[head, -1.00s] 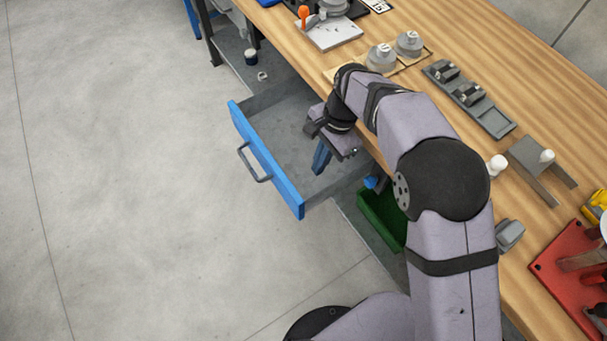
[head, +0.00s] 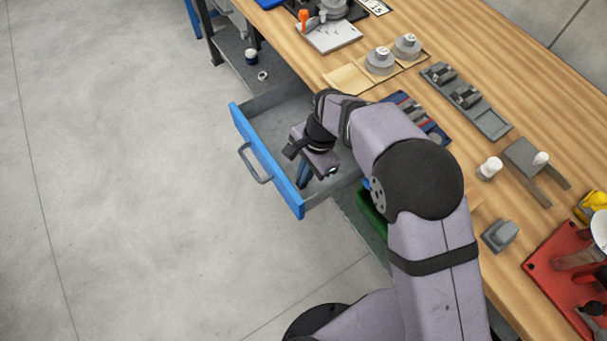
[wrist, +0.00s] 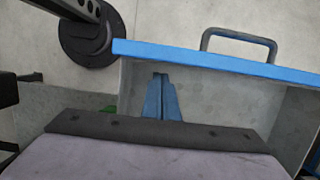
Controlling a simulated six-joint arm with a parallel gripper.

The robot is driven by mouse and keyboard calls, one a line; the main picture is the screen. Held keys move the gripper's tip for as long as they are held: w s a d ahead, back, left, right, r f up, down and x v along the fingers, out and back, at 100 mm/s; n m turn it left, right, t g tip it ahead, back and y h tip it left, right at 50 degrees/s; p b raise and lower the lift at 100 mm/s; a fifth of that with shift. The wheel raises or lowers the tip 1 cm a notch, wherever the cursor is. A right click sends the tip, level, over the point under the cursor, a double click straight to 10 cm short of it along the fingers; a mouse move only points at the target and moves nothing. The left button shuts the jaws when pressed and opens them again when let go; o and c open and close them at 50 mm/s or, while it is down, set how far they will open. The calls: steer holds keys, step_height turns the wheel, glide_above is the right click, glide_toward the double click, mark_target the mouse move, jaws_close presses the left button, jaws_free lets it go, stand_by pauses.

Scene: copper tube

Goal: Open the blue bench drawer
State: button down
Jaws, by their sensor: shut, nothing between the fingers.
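The blue bench drawer (head: 266,164) stands pulled out from under the bench, with a blue front, a grey handle (head: 254,166) on its outer face and a grey inside. In the wrist view, the blue front (wrist: 215,58) runs across the top with its handle (wrist: 240,38) beyond it. My gripper (head: 303,184) is over the drawer's open inside, behind the front panel and away from the handle. Its blue fingers are shut and empty, pointing down; they also show in the wrist view (wrist: 161,95). I cannot tell whether the fingertips touch the drawer.
The wooden bench top (head: 450,50) holds fixtures, a grey tray (head: 466,98) and a red board (head: 570,265). A green bin (head: 372,212) is below the bench beside the drawer. The floor (head: 130,180) in front of the drawer is clear.

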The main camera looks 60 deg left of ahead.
mark_target(292, 186)
steer(key=s, duration=0.4)
steer(key=shift+s+p, duration=0.2)
steer(key=shift+p, duration=0.1)
steer(key=shift+w, duration=0.1)
steer(key=shift+w, duration=0.5)
steer(key=w, duration=0.3)
steer(key=shift+w+r, duration=0.15)
steer(key=shift+r, duration=0.15)
steer(key=b+v, duration=0.1)
steer(key=v, duration=0.8)
steer(key=shift+r, duration=0.2)
